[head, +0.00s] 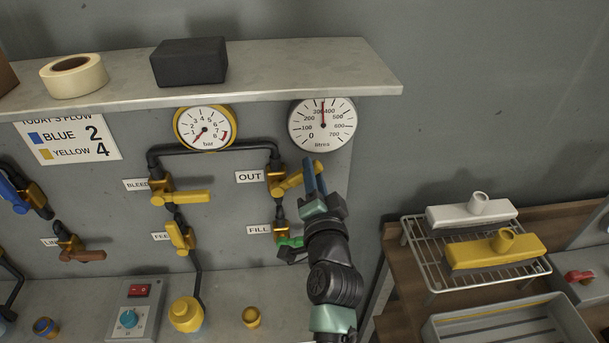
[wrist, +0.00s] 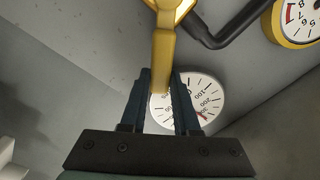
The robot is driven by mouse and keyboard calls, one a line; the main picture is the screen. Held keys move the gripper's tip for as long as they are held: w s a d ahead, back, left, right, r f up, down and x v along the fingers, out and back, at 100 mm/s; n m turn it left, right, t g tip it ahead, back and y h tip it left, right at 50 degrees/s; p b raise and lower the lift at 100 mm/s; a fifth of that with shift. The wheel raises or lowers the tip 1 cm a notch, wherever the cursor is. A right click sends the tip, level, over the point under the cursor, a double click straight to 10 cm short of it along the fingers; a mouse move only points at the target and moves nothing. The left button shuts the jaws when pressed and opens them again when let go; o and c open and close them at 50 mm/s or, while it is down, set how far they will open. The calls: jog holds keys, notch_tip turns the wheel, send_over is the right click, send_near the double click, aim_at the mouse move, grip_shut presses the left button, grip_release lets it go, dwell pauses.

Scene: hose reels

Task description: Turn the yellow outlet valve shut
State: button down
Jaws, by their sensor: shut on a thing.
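The yellow outlet valve handle (head: 293,181) sits beside the OUT label (head: 250,176) on the grey panel. It slants up to the right from its brass body, mostly across the vertical black pipe. My gripper (head: 314,175) is at the handle's outer end. In the wrist view the yellow handle (wrist: 163,55) runs down between the two blue fingers of my gripper (wrist: 162,85), which is shut on it. The fingers partly hide the handle's tip in the head view.
The green FILL valve (head: 290,242) is just below, partly behind my arm. BLEED (head: 183,197) and FEED (head: 180,236) valves are to the left. A litres gauge (head: 322,124) and a shelf (head: 300,70) are above. A rack (head: 418,252) with brush heads stands right.

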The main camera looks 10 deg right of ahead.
jog(key=shift+d+f+m+b, duration=0.3)
jog(key=shift+f+m+b, duration=0.15)
jog(key=shift+f+m, duration=0.6)
jog(key=shift+d+f+m+b, duration=0.35)
jog(key=shift+f+m, duration=0.35)
jog(key=shift+m, duration=0.65)
jog(key=shift+d+f+m+b, duration=0.2)
jog(key=shift+f+m+b, duration=0.3)
jog(key=shift+f+m, duration=0.55)
jog(key=shift+r, duration=0.1)
jog(key=c, duration=0.6)
grip_release()
jog(key=shift+c, duration=0.2)
jog(key=shift+r, duration=0.1)
jog(key=s, duration=1.3)
jog(key=shift+b, duration=0.35)
